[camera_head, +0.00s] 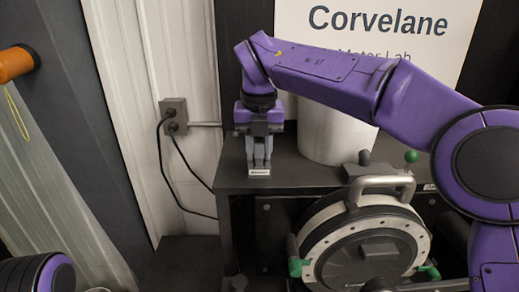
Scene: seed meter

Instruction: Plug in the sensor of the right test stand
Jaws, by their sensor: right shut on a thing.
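My right gripper (259,160) points down over the left front part of a dark bench top (305,178). Its grey fingers are shut on a small pale-fronted piece (259,172), mostly hidden by the fingers; I cannot tell whether it touches the bench. A round seed meter (365,252) with a pale rim, a metal handle and green knobs stands in front of the bench, to the right of the gripper. A grey wall box (173,112) to the left has two black cables plugged into it. My left gripper is out of view. I cannot make out a sensor socket.
A white cylinder (330,135) stands on the bench just right of the gripper, under my right arm. A sign reading Corvelane (375,22) is behind. Black cables (165,185) hang at the left. An orange cylinder (14,63) is at the upper left.

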